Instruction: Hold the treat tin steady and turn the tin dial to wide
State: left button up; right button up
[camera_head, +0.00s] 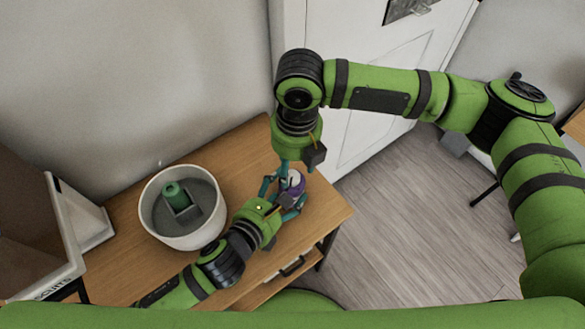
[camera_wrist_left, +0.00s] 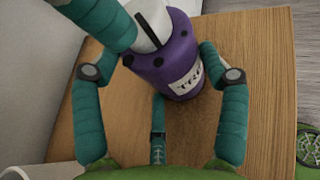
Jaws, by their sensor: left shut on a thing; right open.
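The purple treat tin (camera_wrist_left: 178,62) stands upright on the wooden top, with a white label partly reading "TRE". It also shows small in the head view (camera_head: 298,186). Its white dial (camera_wrist_left: 158,20) carries a black pointer line; dark dots mark the purple rim. I cannot read the setting. My left gripper (camera_wrist_left: 165,62) is shut on the tin's body, one finger on each side. My right gripper (camera_head: 290,172) points down from above, open, with its fingers at the dial. One of its fingers covers part of the dial in the left wrist view; contact is unclear.
A white round bin (camera_head: 150,218) holding a green object (camera_head: 174,193) stands left of the tin. A white-fronted box (camera_head: 75,225) is at the far left. The wooden top (camera_head: 245,150) ends just right of the tin. A white door (camera_head: 345,50) stands behind.

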aim_at(292, 178)
pick_arm(q)
jog(key=shift+s+a+f, duration=0.1)
jog(key=shift+f, duration=0.15)
pick_arm(e)
jog(key=shift+a+f, duration=0.1)
jog(key=shift+f, duration=1.3)
grip_shut()
jog(key=m, duration=0.6)
jog(key=shift+w+d+m, duration=0.1)
jog(key=shift+d+m, duration=0.1)
jog(key=shift+m, duration=0.1)
jog(key=m, duration=0.4)
jog(key=shift+d+m, duration=0.1)
jog(key=shift+m, duration=1.2)
jog(key=shift+d, duration=0.1)
